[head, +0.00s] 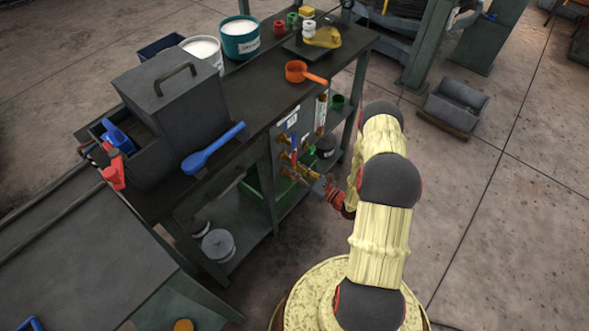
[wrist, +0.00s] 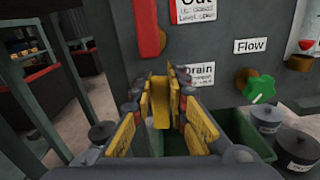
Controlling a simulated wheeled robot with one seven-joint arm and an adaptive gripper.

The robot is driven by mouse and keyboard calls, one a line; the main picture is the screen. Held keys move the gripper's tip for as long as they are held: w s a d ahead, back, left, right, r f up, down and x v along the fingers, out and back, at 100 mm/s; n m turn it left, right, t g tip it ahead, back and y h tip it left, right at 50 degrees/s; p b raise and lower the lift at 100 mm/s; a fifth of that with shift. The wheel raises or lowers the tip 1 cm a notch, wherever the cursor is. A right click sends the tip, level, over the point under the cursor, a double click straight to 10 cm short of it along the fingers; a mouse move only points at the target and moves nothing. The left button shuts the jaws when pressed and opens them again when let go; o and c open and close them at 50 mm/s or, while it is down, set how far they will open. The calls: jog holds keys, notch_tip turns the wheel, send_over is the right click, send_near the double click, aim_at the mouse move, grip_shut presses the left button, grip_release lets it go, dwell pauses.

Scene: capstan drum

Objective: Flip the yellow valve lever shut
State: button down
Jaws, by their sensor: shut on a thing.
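The yellow valve lever (wrist: 161,110) shows between my fingers in the wrist view, under the "Drain" label, and appears to point downward. My gripper (wrist: 160,104) has yellow finger pads and is shut on the lever; the pads hide part of it and of its brass valve. In the head view my gripper (head: 318,185) reaches the lower part of the grey valve panel (head: 312,115) on the bench's side. The lever is too small and covered there to tell apart from the brass fittings.
A red lever (wrist: 150,28) is above left of my fingers. A green knob (wrist: 260,90) is to the right, by the "Flow" label (wrist: 251,45). A dark green bin (wrist: 240,135) and lidded pots (wrist: 300,150) stand below.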

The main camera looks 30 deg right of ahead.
jog(key=shift+s+a+n, duration=0.1)
jog(key=shift+a+n, duration=0.15)
jog(key=shift+n, duration=0.35)
jog(key=c, duration=1.7)
grip_release()
jog(key=shift+v, duration=6)
